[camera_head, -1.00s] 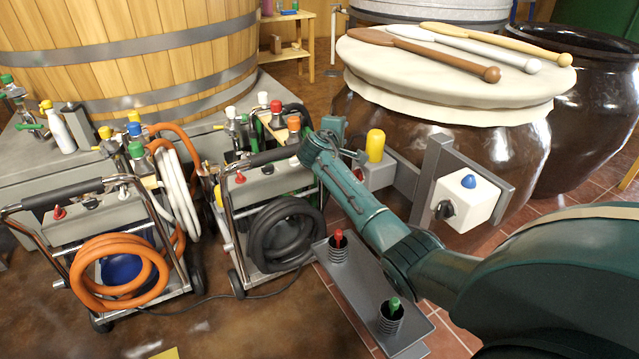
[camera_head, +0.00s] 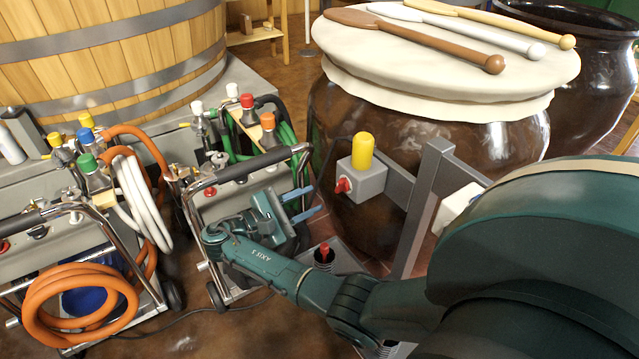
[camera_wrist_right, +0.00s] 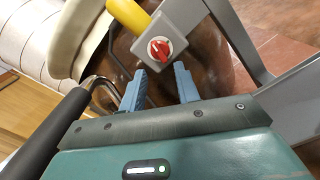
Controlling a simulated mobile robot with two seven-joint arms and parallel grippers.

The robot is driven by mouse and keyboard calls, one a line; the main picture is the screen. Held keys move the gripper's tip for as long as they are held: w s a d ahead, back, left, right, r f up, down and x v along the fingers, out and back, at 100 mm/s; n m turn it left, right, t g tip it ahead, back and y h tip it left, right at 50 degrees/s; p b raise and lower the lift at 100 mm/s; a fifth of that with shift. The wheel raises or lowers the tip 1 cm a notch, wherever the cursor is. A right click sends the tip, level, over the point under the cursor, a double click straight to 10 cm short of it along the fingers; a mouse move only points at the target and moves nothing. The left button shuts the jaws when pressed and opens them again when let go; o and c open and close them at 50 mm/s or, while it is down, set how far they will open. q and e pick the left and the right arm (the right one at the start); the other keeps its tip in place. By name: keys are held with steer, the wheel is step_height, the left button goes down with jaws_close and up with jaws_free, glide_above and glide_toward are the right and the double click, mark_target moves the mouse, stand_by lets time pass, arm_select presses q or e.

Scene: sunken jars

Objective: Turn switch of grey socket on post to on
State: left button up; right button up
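The grey socket (camera_head: 371,182) is a small box with a yellow cap (camera_head: 362,152) on top, mounted on a grey post frame (camera_head: 424,200). Its red switch (camera_head: 343,185) is on the side facing my right gripper. My right gripper (camera_head: 317,202) is open and empty, a little left of and below the socket, with its fingers pointing towards it. In the right wrist view, the red switch (camera_wrist_right: 159,49) shows face on, beyond and just above the open fingertips (camera_wrist_right: 160,66), apart from them. A pale streak crosses the knob diagonally. My left gripper is not in view.
A white socket (camera_head: 455,208) on the same post is mostly hidden by my right arm. A hose cart (camera_head: 196,215) stands close behind and left of the gripper. A brown jar (camera_head: 440,140) stands behind the socket. A red-topped holder (camera_head: 324,256) is below.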

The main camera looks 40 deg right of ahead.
mark_target(336, 189)
steer(key=d, duration=0.3)
steer(key=d+b, duration=0.1)
steer(key=d, duration=0.1)
steer(key=shift+s+d+f, duration=0.1)
steer(key=shift+s+d, duration=0.1)
steer(key=shift+s, duration=0.15)
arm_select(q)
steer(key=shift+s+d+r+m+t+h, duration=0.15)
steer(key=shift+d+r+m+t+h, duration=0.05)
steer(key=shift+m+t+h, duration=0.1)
arm_select(e)
steer(key=shift+d, duration=0.3)
steer(key=shift+d+p, duration=0.3)
steer(key=shift+p, duration=0.15)
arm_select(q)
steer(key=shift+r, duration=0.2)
arm_select(e)
steer(key=shift+c, duration=0.3)
